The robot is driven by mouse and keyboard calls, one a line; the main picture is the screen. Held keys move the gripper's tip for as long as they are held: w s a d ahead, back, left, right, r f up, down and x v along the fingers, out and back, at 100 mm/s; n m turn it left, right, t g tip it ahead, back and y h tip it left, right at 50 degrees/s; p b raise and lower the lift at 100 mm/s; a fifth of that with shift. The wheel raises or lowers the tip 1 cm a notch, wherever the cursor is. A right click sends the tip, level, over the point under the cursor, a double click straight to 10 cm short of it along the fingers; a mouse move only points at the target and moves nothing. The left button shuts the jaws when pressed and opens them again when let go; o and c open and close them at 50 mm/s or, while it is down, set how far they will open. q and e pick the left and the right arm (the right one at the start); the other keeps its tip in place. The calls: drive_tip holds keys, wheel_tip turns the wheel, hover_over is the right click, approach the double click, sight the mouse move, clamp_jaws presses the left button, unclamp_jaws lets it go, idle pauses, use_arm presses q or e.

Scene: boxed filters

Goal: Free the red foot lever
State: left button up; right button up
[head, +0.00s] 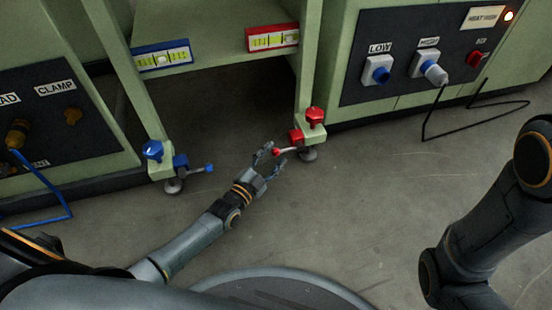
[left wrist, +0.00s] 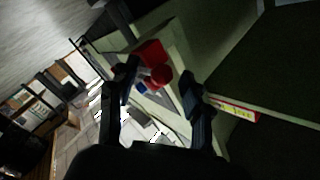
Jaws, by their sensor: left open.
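The red foot lever (head: 277,152) sticks out to the left from a red block (head: 297,137) at the foot of the right frame leg. Its ball end also shows in the left wrist view (left wrist: 160,75), between my fingertips. My left gripper (head: 272,158) is open, with its fingers on either side of the ball end. I cannot tell whether a finger touches it. A red knob (head: 315,116) sits on top of the same foot bracket. My right arm shows at the right of the head view, but its gripper is out of view.
A blue lever (head: 208,168) and blue knob (head: 152,150) are on the left leg. Blue (head: 162,57) and red (head: 272,38) level gauges sit above. A black cable (head: 427,120) hangs from the right panel to the floor. The floor before the frame is clear.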

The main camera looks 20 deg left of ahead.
use_arm(q)
drive_tip(key=shift+b+x, duration=0.35)
drive_tip(key=shift+x, duration=0.65)
clamp_jaws()
drive_tip(key=shift+r, duration=0.1)
